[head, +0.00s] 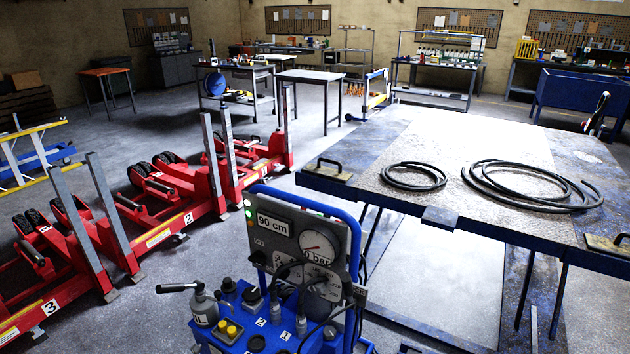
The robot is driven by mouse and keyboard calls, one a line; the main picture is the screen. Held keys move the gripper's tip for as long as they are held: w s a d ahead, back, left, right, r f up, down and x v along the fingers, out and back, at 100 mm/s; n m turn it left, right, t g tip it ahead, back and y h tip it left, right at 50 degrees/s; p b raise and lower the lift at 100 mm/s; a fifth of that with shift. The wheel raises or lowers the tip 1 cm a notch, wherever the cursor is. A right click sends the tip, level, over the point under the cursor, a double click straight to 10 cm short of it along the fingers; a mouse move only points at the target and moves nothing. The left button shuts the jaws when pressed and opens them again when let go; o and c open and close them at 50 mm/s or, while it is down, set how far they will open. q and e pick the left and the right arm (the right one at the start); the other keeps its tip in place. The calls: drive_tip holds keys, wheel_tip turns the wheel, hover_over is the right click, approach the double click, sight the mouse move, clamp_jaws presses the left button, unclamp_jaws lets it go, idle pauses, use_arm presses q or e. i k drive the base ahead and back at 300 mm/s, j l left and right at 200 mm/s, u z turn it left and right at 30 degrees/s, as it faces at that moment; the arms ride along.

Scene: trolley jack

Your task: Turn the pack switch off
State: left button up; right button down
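The blue power pack (240,318) stands at the bottom centre. Its grey upright panel (290,229) carries a "90 cm" display (273,223) and a round dial gauge (318,249) marked bar, its needle hard to read. Small lights at the panel's left edge (248,208) glow green. Black knobs (253,296), a yellow double button (228,329) and a grey bottle-like part with a black lever (203,305) sit on top. I cannot tell which control is the pack switch or how it is set. Neither of my grippers is in view.
Red numbered jacks (158,232) with grey posts stand on the left. A large blue-framed platform (440,150) with coiled black hoses (530,185) fills the right, close to the pack. Black hoses loop over the pack's front right. Benches line the back; grey floor is free behind the jacks.

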sight(258, 258)
drive_tip(key=i+j+z, duration=0.15)
drive_tip(key=j, duration=0.3)
drive_tip(key=i+j+z, duration=0.1)
drive_tip(key=j, duration=0.35)
drive_tip(key=j+z, duration=0.15)
drive_tip(key=j, duration=0.35)
drive_tip(key=i, duration=0.05)
